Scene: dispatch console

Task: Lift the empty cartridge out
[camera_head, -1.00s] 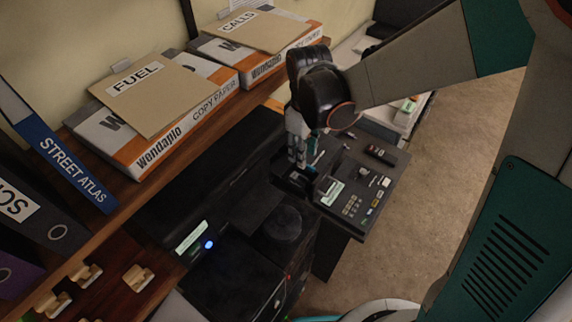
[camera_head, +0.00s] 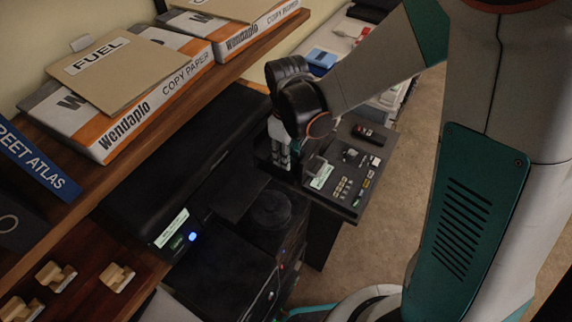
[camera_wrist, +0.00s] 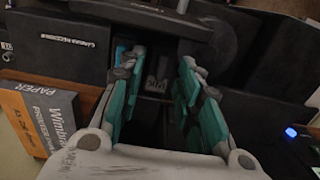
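My gripper (camera_head: 284,160) points down over the back left part of the dark console (camera_head: 345,207), its fingertips low at the panel. It also shows in the wrist view (camera_wrist: 157,66), with its teal and grey fingers spread apart. Between them lies a dark recess with a dark piece (camera_wrist: 157,78) bearing a faint light marking. This may be the cartridge, but the shade hides its outline. I see a gap between the fingers and this piece. In the head view the fingers and wrist hide the recess.
A raised part with a pale label (camera_head: 321,176) stands just right of the fingers. A black box marked as a recorder (camera_wrist: 62,45) and a paper box (camera_wrist: 40,118) show in the wrist view. A shelf with paper boxes (camera_head: 130,105) runs along the left.

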